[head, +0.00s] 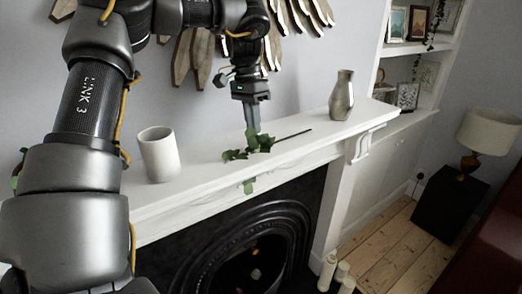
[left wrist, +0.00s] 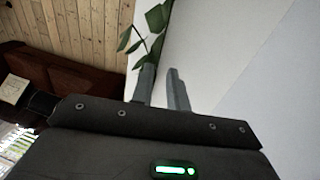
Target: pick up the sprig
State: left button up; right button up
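The sprig (head: 236,154), with green leaves and a thin dark stem, lies on the white mantel shelf (head: 205,183). Its stem points right and some leaves hang over the front edge. My left gripper (head: 252,131) points down at the sprig, its fingertips by the leafy part; whether they touch it I cannot tell. In the left wrist view the two fingers (left wrist: 162,70) stand apart with a narrow gap, nothing visibly clamped between them. Leaves of the sprig (left wrist: 155,18) show just beyond the fingertips. My right gripper is not in view.
A white cup-like vase (head: 158,155) stands on the shelf left of the sprig, and a grey-brown vase (head: 341,95) stands to the right. A wooden wall decoration (head: 200,55) hangs behind my arm. The dark fireplace (head: 245,240) is below.

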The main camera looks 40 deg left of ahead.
aim_at(257, 147)
pick_arm(q)
jog(key=shift+d+f, duration=0.1)
jog(key=shift+f, duration=0.1)
jog(key=f+p, duration=0.2)
jog(key=f, duration=0.1)
jog(key=shift+w+d+f, duration=0.1)
jog(key=shift+d+f, duration=0.2)
jog(key=shift+d, duration=0.05)
jog(key=shift+f, duration=0.55)
jog(key=shift+d, duration=0.1)
grip_shut()
